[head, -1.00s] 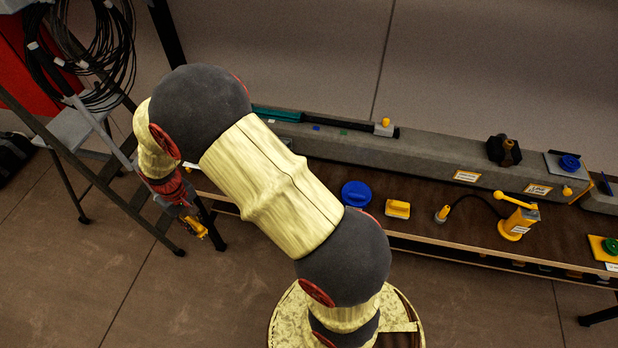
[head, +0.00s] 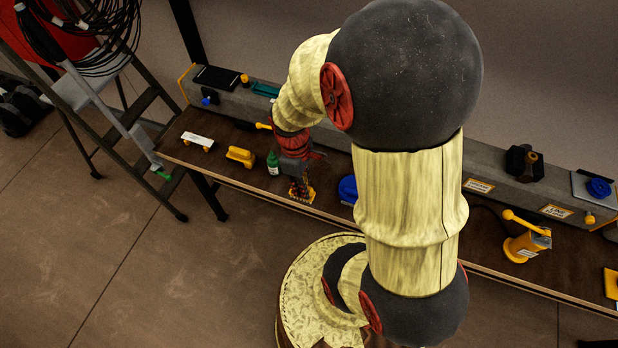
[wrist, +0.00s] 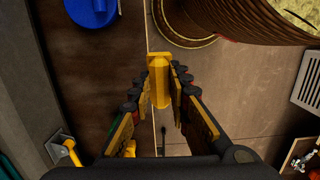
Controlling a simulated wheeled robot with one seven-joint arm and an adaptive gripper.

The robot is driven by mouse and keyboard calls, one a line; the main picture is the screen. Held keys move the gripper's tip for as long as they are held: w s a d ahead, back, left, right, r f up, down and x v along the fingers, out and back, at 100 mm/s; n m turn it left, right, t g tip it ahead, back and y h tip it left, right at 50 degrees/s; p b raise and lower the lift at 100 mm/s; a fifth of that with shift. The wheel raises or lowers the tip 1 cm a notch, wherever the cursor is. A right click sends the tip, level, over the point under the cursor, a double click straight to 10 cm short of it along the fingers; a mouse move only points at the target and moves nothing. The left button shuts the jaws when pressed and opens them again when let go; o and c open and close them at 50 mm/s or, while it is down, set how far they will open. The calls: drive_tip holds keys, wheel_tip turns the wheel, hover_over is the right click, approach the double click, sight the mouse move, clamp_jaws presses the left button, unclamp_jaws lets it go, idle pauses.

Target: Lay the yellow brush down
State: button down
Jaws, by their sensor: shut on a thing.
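My gripper (head: 299,186) is low over the front edge of the brown bench (head: 330,176), pointing down. In the wrist view its two fingers (wrist: 160,98) are shut on the yellow brush (wrist: 160,76), which shows as a yellow block with a wider end. In the head view only a small yellow part of the brush (head: 304,197) shows below the fingers. The brush lies across the line of the bench edge in the wrist view. I cannot tell whether it touches the bench.
A blue round thing (head: 348,189) stands close right of my gripper. A green bottle (head: 273,163), a yellow block-shaped thing (head: 240,156) and a white-topped thing (head: 197,140) stand to the left. A stepladder (head: 110,105) is beyond the bench's left end.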

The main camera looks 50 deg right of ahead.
drive_tip(key=w+d+f+b, duration=0.1)
drive_tip(key=w+d+f, duration=0.1)
drive_tip(key=d+f, duration=0.1)
drive_tip(key=w+d+f+b, duration=0.1)
drive_tip(key=w+d+f, duration=0.1)
drive_tip(key=d+f, duration=0.1)
drive_tip(key=w+d+f+b, duration=0.1)
drive_tip(key=w+d+f, duration=0.1)
drive_tip(key=d+f, duration=0.1)
drive_tip(key=shift+w+d, duration=0.1)
drive_tip(key=shift+w, duration=0.15)
drive_tip(key=shift+f+b, duration=0.55)
drive_tip(key=shift+f, duration=0.9)
drive_tip(key=shift+f, duration=0.1)
drive_tip(key=c, duration=1.7)
unclamp_jaws()
